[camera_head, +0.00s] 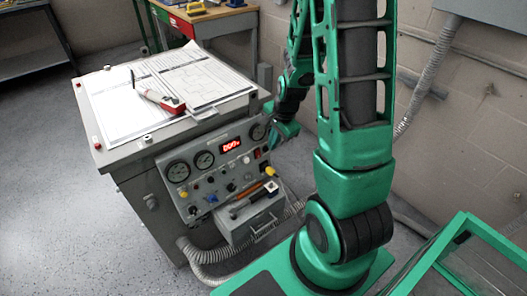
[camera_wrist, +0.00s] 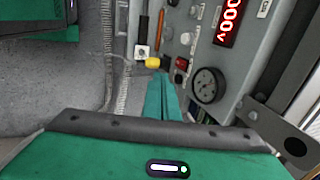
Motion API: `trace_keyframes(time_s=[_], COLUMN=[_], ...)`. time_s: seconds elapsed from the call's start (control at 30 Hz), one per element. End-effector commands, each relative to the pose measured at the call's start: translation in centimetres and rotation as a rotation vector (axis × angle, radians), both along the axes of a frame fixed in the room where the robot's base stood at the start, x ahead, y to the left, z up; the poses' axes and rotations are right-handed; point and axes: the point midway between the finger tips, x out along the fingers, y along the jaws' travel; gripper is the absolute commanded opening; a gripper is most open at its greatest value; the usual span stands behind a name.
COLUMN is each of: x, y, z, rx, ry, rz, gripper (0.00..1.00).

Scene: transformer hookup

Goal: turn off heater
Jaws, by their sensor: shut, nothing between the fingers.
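A grey control console has a sloped front panel (camera_head: 215,183) with gauges, knobs and a red-lit display (camera_head: 231,145); the display also shows in the wrist view (camera_wrist: 229,22). I cannot read which control is marked for the heater. My gripper (camera_head: 272,131) is at the panel's right end, partly behind my arm in the head view. In the wrist view its fingers (camera_wrist: 160,92) are shut and empty, pointing at the panel. Just beyond the tips are a yellow knob (camera_wrist: 152,62), a red button (camera_wrist: 181,62) and a small dark switch (camera_wrist: 178,77). Contact is unclear.
A gauge (camera_wrist: 208,85) lies right of the fingers. A tray (camera_head: 262,222) with tools juts from the panel's lower front, above a ribbed hose (camera_head: 205,255). Papers (camera_head: 110,105) and a red-ended tool (camera_head: 172,105) lie on the console top. Floor at left is clear.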

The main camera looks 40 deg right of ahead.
Motion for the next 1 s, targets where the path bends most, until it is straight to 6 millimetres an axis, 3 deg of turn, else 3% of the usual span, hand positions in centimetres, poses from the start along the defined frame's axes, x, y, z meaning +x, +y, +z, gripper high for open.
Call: trace_keyframes(time_s=[0.8,1.0], x=[2.5,5.3], y=[0.1,0.1], z=[-9.8,-10.3], rx=[0.000,0.000], ry=[0.003,0.000], rz=[0.000,0.001], gripper=[0.00,0.00])
